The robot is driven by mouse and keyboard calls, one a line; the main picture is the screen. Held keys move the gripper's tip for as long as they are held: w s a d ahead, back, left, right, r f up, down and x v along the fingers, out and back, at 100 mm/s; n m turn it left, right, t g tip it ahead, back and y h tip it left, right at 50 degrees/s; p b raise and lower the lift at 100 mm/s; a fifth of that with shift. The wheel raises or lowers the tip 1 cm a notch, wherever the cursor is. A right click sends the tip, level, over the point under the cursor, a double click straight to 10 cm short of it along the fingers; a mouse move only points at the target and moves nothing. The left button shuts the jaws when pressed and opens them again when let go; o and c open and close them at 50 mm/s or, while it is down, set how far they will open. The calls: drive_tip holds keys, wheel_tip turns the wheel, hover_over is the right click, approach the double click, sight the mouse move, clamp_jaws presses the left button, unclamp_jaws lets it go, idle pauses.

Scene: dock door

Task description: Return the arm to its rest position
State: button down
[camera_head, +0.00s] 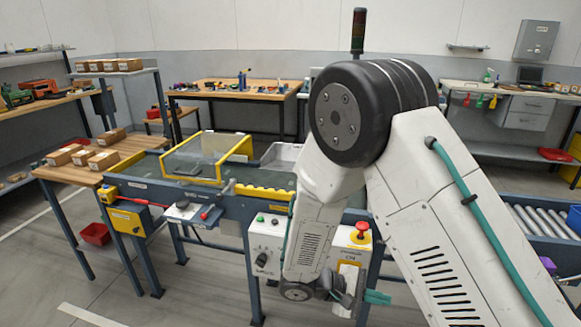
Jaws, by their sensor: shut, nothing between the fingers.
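My arm fills the right half of the head view, with its black elbow joint high and its forearm hanging down in front of the workstation. My gripper (347,295) is at the lower end of the forearm, beside the front control boxes. It is shut and holds nothing. Part of the wrist and the panel behind it are hidden by the arm.
A control box (265,248) and an emergency stop button (361,231) sit close behind my forearm. A yellow-framed guard (237,150) stands on the workstation. Boxes (103,160) lie on the wooden table at left. A roller conveyor (540,222) is at right. The floor at front left is clear.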

drive_tip(key=s+d+r+m+y, duration=0.1)
drive_tip(key=s+r+m+y, duration=0.2)
drive_tip(key=s+r, duration=0.3)
drive_tip(key=s+d+r+m+t+y, duration=0.1)
drive_tip(key=s+r+y, duration=0.5)
drive_tip(key=r, duration=0.6)
drive_tip(key=s+d+r+m+y, duration=0.3)
drive_tip(key=s+r+m+y, duration=0.2)
drive_tip(key=s+r, duration=0.3)
drive_tip(key=shift+d+r+t, duration=0.25)
drive_tip(key=shift+r+t, duration=0.15)
drive_tip(key=shift+r, duration=0.25)
